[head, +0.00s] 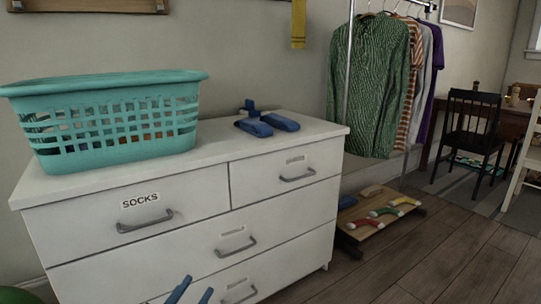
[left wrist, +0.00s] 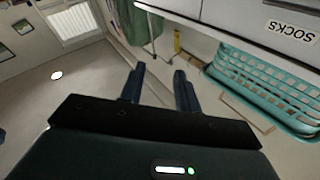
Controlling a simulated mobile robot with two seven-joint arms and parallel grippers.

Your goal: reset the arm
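My left gripper (head: 199,283) shows at the bottom edge of the head view, in front of the white dresser's lower drawers. Its two blue fingers are apart with nothing visible between them. In the left wrist view the same gripper (left wrist: 160,69) is open, with a clear gap between the fingers. The rest of the left arm is out of the head view. My right gripper is in neither view.
The white dresser (head: 200,262) stands close ahead, its drawers shut. On top are a teal basket (head: 105,150) and blue objects (head: 266,124). Right of it are hanging clothes (head: 368,85) and a low wooden board (head: 378,230) with colored items.

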